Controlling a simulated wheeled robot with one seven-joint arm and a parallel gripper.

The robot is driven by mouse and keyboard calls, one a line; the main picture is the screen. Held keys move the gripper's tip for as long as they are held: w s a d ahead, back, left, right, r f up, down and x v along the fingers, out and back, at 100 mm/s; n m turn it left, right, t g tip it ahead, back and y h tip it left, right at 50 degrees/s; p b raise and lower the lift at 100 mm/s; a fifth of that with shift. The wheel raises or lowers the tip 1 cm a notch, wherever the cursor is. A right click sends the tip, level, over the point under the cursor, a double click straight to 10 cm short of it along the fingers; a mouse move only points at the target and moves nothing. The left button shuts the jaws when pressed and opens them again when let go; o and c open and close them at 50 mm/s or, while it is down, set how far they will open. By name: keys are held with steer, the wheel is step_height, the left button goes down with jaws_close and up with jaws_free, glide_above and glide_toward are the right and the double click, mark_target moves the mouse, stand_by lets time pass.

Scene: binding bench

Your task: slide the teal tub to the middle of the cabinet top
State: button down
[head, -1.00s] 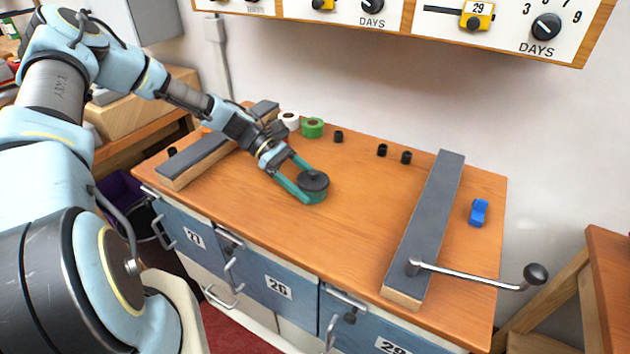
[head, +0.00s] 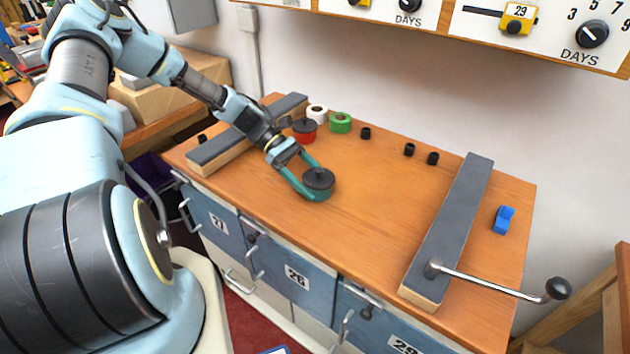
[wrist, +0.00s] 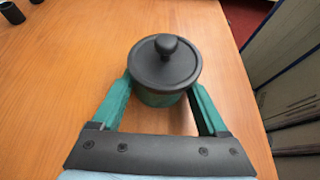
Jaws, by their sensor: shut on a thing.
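The teal tub (head: 320,194) has a black lid with a round knob. It stands upright on the wooden cabinet top (head: 375,225), left of the middle and near the front edge. My gripper (head: 312,182) reaches in from the left, low over the top, with its teal fingers shut on the tub's sides. In the wrist view the tub (wrist: 160,98) sits between both fingertips, its lid above them. The fingers hide part of its sides.
A red tub with a dark lid (head: 304,132), a white roll (head: 317,114) and a green roll (head: 340,122) stand behind. Small black pieces (head: 409,149) line the back. Grey-topped bars lie left (head: 240,138) and right (head: 450,225); a blue piece (head: 503,219) is far right.

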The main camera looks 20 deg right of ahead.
jaws_free()
stand_by(0.3)
